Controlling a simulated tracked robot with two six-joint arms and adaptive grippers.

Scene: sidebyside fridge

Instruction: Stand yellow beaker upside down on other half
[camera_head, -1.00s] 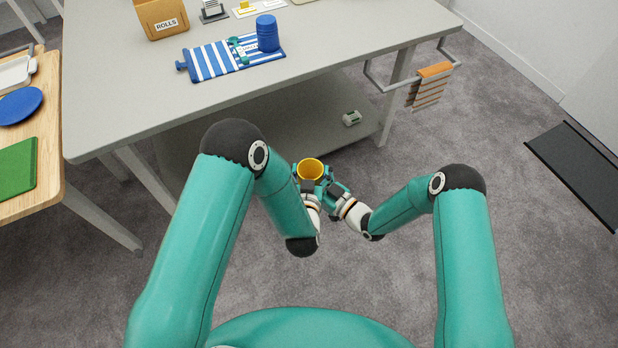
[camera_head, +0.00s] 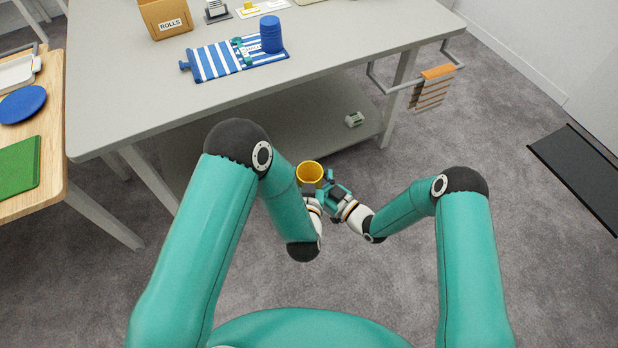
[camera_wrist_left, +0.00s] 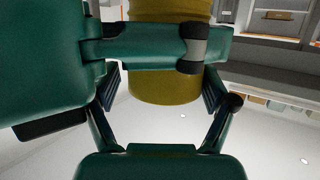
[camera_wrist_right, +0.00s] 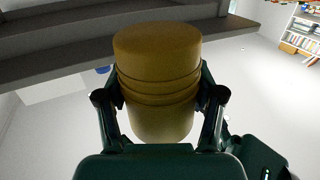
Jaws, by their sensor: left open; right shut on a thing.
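The yellow beaker (camera_head: 309,173) is held in the air in front of the table, its open mouth facing up in the head view. My right gripper (camera_wrist_right: 161,92) is shut around the beaker's side; the beaker (camera_wrist_right: 158,62) fills the middle of the right wrist view. My left gripper (camera_wrist_left: 163,92) is open, its fingers to either side of the beaker (camera_wrist_left: 165,88) in the left wrist view; contact cannot be told. A blue-and-white striped board (camera_head: 214,65) lies on the table in two halves. A blue beaker (camera_head: 271,35) stands on its right half; the left half is bare.
The grey table (camera_head: 330,55) has free room around the board. A box marked ROLLS (camera_head: 165,17) stands behind it. A rail with an orange striped cloth (camera_head: 433,88) sticks out at the right. A wooden table (camera_head: 50,150) is at the left.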

